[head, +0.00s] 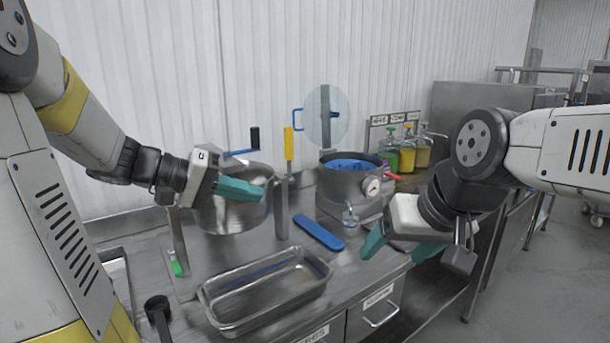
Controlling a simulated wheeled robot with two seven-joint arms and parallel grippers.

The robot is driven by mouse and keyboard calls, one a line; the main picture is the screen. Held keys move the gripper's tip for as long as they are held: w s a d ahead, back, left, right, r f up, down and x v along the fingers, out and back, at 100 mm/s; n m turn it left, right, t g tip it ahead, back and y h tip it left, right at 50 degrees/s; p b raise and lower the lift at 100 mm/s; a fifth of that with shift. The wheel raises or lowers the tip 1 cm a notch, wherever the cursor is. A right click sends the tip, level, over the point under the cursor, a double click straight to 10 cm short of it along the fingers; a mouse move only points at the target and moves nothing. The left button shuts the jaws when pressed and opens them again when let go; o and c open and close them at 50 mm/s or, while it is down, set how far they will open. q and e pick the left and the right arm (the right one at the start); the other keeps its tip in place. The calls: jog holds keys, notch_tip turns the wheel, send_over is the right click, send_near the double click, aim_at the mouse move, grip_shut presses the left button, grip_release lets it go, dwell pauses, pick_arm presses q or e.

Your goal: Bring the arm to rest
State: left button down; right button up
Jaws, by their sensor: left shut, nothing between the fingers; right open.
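My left gripper (241,189) has teal fingers, is shut and holds nothing. It is in front of a large steel pot (234,214) at the left of the counter and hides part of it. My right gripper (400,246) is open and empty, its teal fingers spread and pointing down, near the counter's front edge at the right. It is to the right of the steel rectangular pan (225,315) and in front of the cooker pot (345,190), which has a round gauge and blue contents.
A blue flat-handled tool (318,232) lies on the counter between the pan and cooker. A yellow-handled utensil (289,145) stands upright beside the steel pot. Several pump bottles (408,150) stand at the back right. Drawers (376,310) are below the counter.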

pick_arm(q)
jog(key=s+d+f+g+y, duration=0.1)
jog(key=s+f+y, duration=0.1)
jog(key=s, duration=0.2)
jog(key=s+d+f+g+y, duration=0.1)
jog(key=s+d+y, duration=0.1)
jog(key=s, duration=0.3)
jog(key=s+a+f+t+y, duration=0.1)
jog(key=s+a+t+y, duration=0.2)
jog(key=s+a+y, duration=0.1)
jog(key=shift+s+a+m+y, duration=0.3)
jog(key=shift+a+y, duration=0.35)
jog(key=shift+y, duration=0.45)
